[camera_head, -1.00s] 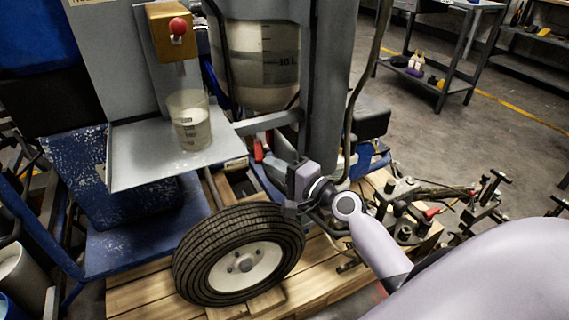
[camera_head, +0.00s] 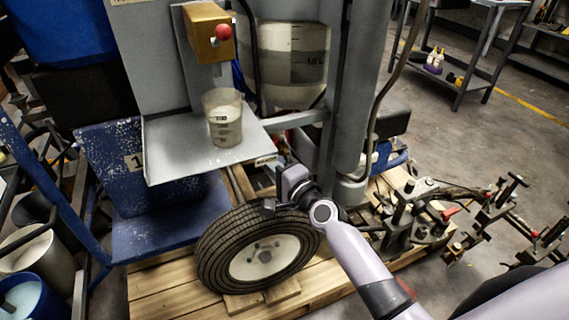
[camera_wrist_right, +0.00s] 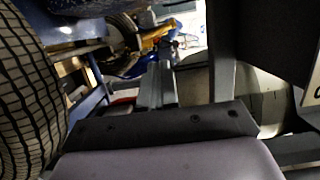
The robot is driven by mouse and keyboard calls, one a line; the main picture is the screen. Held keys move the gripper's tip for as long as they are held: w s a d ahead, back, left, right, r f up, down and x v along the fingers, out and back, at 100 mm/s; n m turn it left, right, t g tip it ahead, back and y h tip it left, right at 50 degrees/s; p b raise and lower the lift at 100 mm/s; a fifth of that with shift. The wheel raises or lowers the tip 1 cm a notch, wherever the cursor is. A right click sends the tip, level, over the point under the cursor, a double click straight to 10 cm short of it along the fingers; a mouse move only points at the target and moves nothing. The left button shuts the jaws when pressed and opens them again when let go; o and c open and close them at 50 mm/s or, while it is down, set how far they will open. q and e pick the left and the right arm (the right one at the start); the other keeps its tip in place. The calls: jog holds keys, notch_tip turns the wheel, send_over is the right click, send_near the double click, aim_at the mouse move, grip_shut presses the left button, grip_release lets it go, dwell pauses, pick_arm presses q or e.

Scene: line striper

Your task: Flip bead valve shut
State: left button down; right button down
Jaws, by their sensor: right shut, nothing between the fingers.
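A brass-coloured valve block (camera_head: 208,32) with a red ball knob (camera_head: 223,32) is fixed to the grey panel at the upper left of the head view. A clear cup (camera_head: 223,118) with pale contents stands below it on a grey shelf. No valve is labelled, so I cannot tell for sure which is the bead valve. My right gripper (camera_head: 269,206) is shut and empty, just above the black tyre and well below the knob. Its shut fingers (camera_wrist_right: 158,85) show in the right wrist view. My left gripper is out of view.
The tyre (camera_head: 222,258) sits on a wooden pallet (camera_head: 160,287). A translucent tank (camera_head: 290,65) and grey post (camera_head: 352,100) stand behind the gripper. Metal fittings with red-tipped levers (camera_head: 450,213) crowd the right. Open floor (camera_head: 475,130) lies farther back.

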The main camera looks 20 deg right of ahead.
jog(key=w+a+b, duration=0.1)
jog(key=w+a, duration=0.3)
jog(key=shift+w, duration=0.35)
jog(key=shift+s+a, duration=0.1)
jog(key=shift+a, duration=0.05)
dwell(1.4)
